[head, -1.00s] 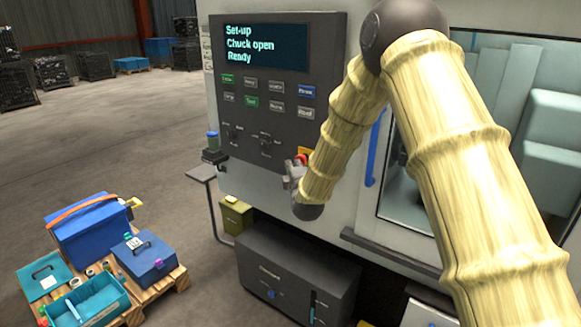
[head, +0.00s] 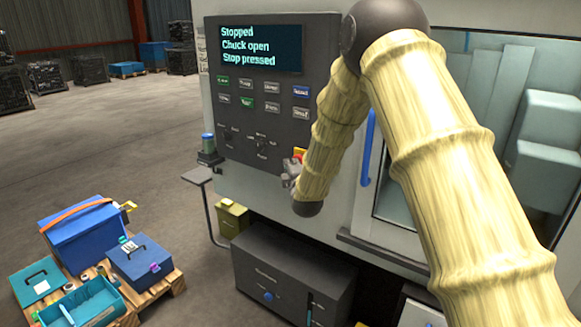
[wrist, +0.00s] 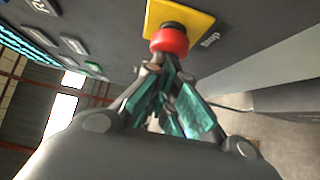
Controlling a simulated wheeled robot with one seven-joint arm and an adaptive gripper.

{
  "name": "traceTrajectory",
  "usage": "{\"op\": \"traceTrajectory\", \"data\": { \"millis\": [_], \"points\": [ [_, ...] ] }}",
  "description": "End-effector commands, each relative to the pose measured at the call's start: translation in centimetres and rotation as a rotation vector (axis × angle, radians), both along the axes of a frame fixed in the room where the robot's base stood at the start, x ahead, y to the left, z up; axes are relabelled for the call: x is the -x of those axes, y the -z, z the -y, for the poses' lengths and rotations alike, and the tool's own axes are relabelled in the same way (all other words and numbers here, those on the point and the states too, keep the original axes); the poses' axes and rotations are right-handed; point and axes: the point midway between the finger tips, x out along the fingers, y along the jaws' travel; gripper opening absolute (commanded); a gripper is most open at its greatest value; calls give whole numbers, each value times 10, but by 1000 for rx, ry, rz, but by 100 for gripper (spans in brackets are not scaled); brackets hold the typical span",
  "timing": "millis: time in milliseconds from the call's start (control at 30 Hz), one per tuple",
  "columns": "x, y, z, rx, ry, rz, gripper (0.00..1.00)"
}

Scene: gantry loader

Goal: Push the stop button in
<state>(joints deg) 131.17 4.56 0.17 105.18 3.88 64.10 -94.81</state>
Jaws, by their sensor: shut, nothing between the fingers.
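The stop button (wrist: 170,40) is a red mushroom head on a yellow plate (wrist: 197,22), set in the dark control panel (head: 235,135). The display (head: 260,47) reads "Stopped", "Chuck open", "Stop pressed".
A blue door handle (head: 368,148) and glass door stand right of the panel. A small shelf with a blue-green container (head: 208,143) is at its left. A grey cabinet (head: 290,275) is below. A pallet with blue toolboxes (head: 85,235) sits on the floor at left.

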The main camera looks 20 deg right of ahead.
Motion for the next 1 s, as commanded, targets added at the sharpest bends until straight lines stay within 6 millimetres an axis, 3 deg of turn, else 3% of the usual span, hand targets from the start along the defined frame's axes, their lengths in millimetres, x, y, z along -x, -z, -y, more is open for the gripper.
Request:
{"op": "traceTrajectory", "data": {
  "millis": [67,267,567,1000],
  "points": [
    [-2,-6,7,1,10,11,0],
    [1,-7,1,2,10,12,0],
    [19,-4,-35,5,-1,5,0],
    [98,-1,-44,3,-1,3,0]
  ]
}}
